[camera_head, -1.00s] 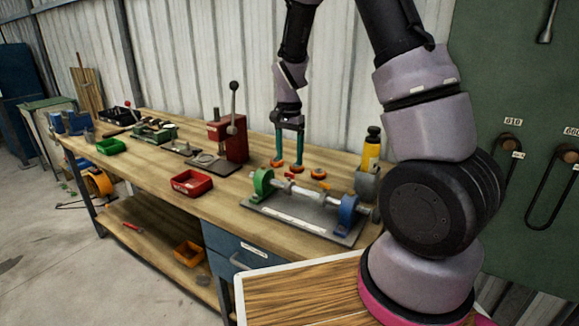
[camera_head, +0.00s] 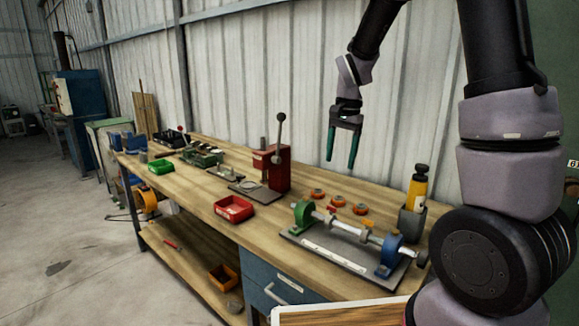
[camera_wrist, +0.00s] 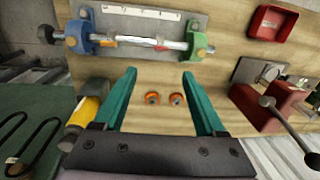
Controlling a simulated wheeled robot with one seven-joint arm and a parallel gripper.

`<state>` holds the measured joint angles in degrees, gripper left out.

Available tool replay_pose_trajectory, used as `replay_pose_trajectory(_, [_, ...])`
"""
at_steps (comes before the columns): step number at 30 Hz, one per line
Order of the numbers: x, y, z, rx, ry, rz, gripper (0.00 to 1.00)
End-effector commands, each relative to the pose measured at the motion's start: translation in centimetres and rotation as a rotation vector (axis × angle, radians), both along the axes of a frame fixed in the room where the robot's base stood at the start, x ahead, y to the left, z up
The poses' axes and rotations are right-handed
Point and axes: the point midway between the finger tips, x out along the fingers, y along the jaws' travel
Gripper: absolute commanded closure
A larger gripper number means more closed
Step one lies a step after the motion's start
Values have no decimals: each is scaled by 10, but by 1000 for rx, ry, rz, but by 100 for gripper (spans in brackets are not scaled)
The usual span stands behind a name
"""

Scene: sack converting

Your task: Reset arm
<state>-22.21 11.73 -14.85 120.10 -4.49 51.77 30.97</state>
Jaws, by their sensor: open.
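My gripper (camera_head: 342,147) is open and empty, its two teal fingers pointing down above the back of the workbench (camera_head: 270,228). In the wrist view the gripper (camera_wrist: 160,100) has its fingers wide apart, with two orange-rimmed round parts (camera_wrist: 164,98) showing on the bench between them. In the head view several such orange parts (camera_head: 338,201) lie on the bench below the gripper, apart from it. A shaft fixture (camera_head: 345,240) with a green and a blue support stands in front of them; it also shows in the wrist view (camera_wrist: 150,40).
A red press (camera_head: 273,170) with an upright lever stands left of my gripper. A yellow bottle (camera_head: 417,190) in a grey holder stands to the right. A red tray (camera_head: 233,208) and a green tray (camera_head: 160,167) sit on the bench. The corrugated wall (camera_head: 300,80) is close behind.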

Motion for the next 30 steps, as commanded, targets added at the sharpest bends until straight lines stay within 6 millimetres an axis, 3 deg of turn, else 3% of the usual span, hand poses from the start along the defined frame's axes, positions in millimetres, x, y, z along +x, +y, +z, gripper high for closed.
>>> replay_pose_trajectory(1, [-10,-6,23,26,-40,14,28])
replay_pose_trajectory(6, [-50,-21,79,80,-164,95,28])
replay_pose_trajectory(15, [-134,-40,147,74,-402,239,28])
replay_pose_trajectory(22, [-186,-46,166,11,-541,327,28])
replay_pose_trajectory(30, [-203,-47,168,-24,-585,360,28])
